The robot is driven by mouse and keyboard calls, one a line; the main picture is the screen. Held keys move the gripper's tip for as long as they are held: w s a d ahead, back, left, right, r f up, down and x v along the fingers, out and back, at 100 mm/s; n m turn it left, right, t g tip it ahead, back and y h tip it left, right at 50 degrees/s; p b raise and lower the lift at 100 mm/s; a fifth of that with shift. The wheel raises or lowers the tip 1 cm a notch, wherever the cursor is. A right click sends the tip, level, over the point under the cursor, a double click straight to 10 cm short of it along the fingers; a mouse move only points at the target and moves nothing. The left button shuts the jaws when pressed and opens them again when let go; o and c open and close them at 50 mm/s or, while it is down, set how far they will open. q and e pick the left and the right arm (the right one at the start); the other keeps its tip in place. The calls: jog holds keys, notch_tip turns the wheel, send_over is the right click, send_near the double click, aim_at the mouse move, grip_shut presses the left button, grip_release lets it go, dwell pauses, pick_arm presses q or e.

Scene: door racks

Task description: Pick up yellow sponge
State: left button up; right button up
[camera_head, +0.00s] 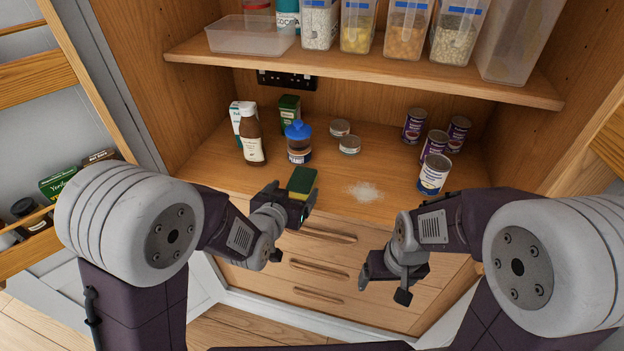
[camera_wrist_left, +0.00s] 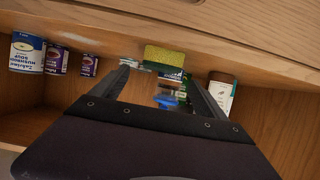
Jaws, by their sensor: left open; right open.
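The yellow sponge (camera_head: 302,182) has a dark green side and sits near the front edge of the wooden counter, left of centre. My left gripper (camera_head: 290,205) is open right at the sponge, its fingers pointing into the cupboard. In the left wrist view, which is upside down, the sponge (camera_wrist_left: 170,61) shows at the fingertips of my left gripper (camera_wrist_left: 158,80). I cannot tell whether the fingers touch it. My right gripper (camera_head: 388,282) is open and empty, lower down in front of the drawers.
White powder (camera_head: 364,191) lies on the counter right of the sponge. Behind stand a brown bottle (camera_head: 252,138), a blue-lidded jar (camera_head: 298,142) and short tins (camera_head: 349,145). A shelf (camera_head: 380,68) hangs above; drawers (camera_head: 320,265) lie below.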

aim_at(300, 184)
pick_arm(q)
jog(key=x, duration=0.3)
jog(key=shift+w+f, duration=0.1)
jog(key=shift+w, duration=0.1)
jog(key=shift+w+f, duration=0.15)
jog(key=shift+w, duration=0.1)
jog(key=x, duration=0.4)
jog(key=shift+w+d+f+p, duration=0.15)
jog(key=shift+d+f+p, duration=0.05)
jog(key=shift+p, duration=0.15)
jog(key=shift+a+r, duration=0.1)
jog(key=shift+c, duration=0.7)
jog(key=c, duration=1.3)
notch_tip(300, 184, up, 10)
jog(key=shift+p, duration=0.6)
pick_arm(e)
jog(key=shift+s+a+r, duration=0.15)
jog(key=shift+a+r, duration=0.05)
jog(key=shift+r, duration=0.35)
jog(key=shift+s+a+r, duration=0.15)
jog(key=shift+r, duration=0.35)
